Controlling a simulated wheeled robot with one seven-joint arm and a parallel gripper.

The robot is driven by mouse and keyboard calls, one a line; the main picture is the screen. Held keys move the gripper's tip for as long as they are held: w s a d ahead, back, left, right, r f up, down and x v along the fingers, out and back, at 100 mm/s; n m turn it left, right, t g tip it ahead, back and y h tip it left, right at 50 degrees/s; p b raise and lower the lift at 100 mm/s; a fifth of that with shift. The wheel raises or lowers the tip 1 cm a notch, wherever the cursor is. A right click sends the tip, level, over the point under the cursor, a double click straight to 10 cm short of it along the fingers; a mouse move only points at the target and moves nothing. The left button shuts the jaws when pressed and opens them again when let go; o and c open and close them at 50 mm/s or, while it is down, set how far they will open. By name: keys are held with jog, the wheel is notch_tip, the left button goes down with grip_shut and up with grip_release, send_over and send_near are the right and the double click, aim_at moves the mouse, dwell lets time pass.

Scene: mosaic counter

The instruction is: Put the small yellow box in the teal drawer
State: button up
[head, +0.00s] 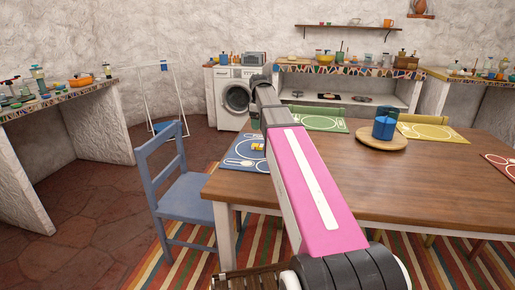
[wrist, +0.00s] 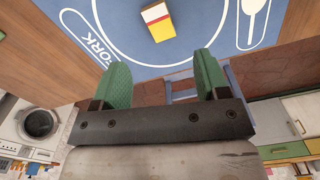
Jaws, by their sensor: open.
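The small yellow box (wrist: 157,20), with white and red on its top part, lies on the blue placemat (wrist: 105,15) in the wrist view. In the head view the yellow box (head: 257,147) is on the blue mat (head: 240,164) at the left end of the wooden table. My gripper (wrist: 162,76) is open with green fingertips, nothing between them. The box is beyond the fingertips, apart from them. I cannot make out a teal drawer for certain.
A blue chair (head: 185,200) stands against the table's left end. A blue jar (head: 384,124) on a round wooden board (head: 381,142) and other placemats are on the table (head: 420,185). Cabinets with pale and green fronts (wrist: 283,150) show at the wrist view's lower right.

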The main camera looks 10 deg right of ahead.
jog(key=n, duration=0.2)
send_over(260, 145)
jog(key=shift+n, duration=0.3)
jog(key=f, duration=0.5)
jog(key=shift+s+a+f, duration=0.2)
jog(key=shift+f, duration=0.05)
jog(key=shift+w+d+f, duration=0.1)
jog(key=shift+f, duration=1.3)
jog(key=shift+w+d+f, duration=0.1)
jog(key=shift+f, duration=1.3)
jog(key=shift+c, duration=0.3)
jog(key=c, duration=1)
jog(key=shift+r, duration=0.15)
